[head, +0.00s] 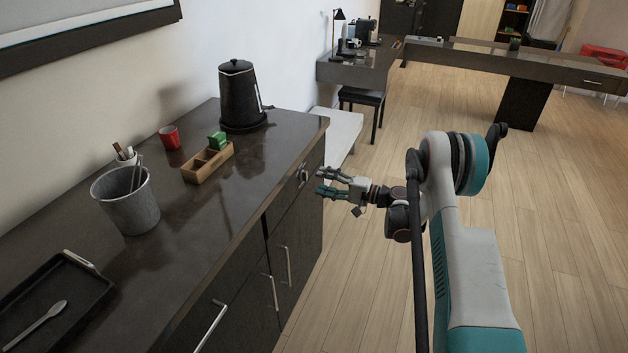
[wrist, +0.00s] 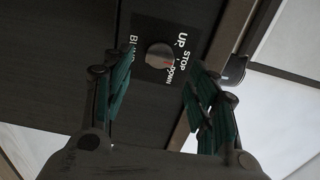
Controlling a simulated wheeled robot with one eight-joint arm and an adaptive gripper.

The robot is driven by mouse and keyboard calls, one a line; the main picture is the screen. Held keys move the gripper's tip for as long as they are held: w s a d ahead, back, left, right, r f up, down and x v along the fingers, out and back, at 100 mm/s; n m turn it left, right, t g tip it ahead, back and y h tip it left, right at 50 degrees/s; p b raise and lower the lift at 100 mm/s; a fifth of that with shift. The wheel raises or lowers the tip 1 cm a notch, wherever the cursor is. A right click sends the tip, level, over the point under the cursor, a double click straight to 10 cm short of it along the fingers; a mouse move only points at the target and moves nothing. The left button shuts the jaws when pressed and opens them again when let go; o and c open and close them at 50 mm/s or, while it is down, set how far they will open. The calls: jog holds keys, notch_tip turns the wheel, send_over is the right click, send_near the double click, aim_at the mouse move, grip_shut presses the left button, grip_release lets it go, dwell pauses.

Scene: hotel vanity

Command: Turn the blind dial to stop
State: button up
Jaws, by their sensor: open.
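The blind dial (wrist: 159,55) is a round grey knob on a dark square plate in the wrist view. The plate carries the words UP, STOP, DOWN and, partly covered, BLIND. A small reddish mark shows on the knob's lower right, toward the lettering; which word it points at I cannot tell. In the head view the dial (head: 303,175) is small on the dark cabinet front, near its far end. My gripper (head: 321,182) is open just in front of it. In the wrist view its teal-padded fingers (wrist: 157,78) stand either side of the dial, apart from it.
The dark counter (head: 215,225) holds a kettle (head: 240,97), a wooden box (head: 204,166), a red cup (head: 169,137), a grey bucket (head: 129,203) and a black tray (head: 75,318). Bar handles (head: 210,327) stick out from the cabinet front. The floor (head: 345,285) beside it is clear.

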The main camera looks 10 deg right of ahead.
jog(key=v, duration=0.6)
jog(key=shift+s+d, duration=0.25)
jog(key=shift+s, duration=0.05)
